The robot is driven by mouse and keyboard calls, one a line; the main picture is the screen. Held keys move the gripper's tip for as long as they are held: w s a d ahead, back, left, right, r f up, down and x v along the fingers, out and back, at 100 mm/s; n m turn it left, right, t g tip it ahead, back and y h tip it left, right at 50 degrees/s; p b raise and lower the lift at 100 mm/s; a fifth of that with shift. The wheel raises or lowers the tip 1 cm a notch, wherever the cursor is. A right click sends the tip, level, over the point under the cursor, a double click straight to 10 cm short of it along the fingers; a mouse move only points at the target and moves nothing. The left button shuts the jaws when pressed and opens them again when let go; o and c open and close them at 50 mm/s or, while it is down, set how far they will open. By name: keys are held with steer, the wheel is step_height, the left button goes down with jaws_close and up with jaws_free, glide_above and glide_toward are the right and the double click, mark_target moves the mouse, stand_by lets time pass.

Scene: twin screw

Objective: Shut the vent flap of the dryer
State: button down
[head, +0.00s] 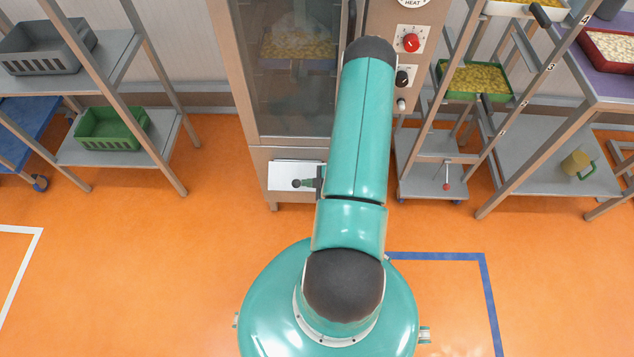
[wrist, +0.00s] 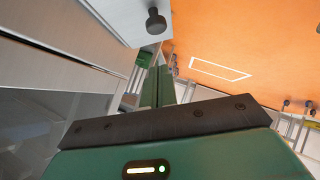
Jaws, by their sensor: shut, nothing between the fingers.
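The dryer (head: 285,80) is a metal cabinet with a glass door. Its vent flap (head: 285,170) is a pale panel low on the front, standing out from it. In the wrist view the flap (wrist: 112,22) juts from the dryer's front at the top, with a dark knob (wrist: 156,22) near its edge. My gripper (head: 306,183) is low before the flap, pointing left, mostly hidden by my arm. In the wrist view its green fingers (wrist: 159,75) are together and empty, below the knob in the picture. Whether they touch the flap, I cannot tell.
A shelf rack with a grey crate (head: 45,60) and a green crate (head: 110,130) stands left. Racks with trays of pieces (head: 478,80) and a yellow-green mug (head: 577,163) stand right. The dryer's control panel has a red knob (head: 411,43). Orange floor is clear between.

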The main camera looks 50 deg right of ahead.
mark_target(294, 183)
steer(key=shift+w+d+f, duration=0.15)
steer(key=shift+w+f, duration=0.55)
steer(key=shift+f, duration=0.2)
steer(key=shift+w+d+f, duration=0.15)
steer(key=shift+w+f, duration=0.5)
steer(key=shift+f, duration=0.3)
steer(key=shift+w+d+f, duration=0.15)
steer(key=shift+w+f, duration=0.55)
steer(key=shift+f, duration=0.2)
steer(key=shift+f, duration=0.2)
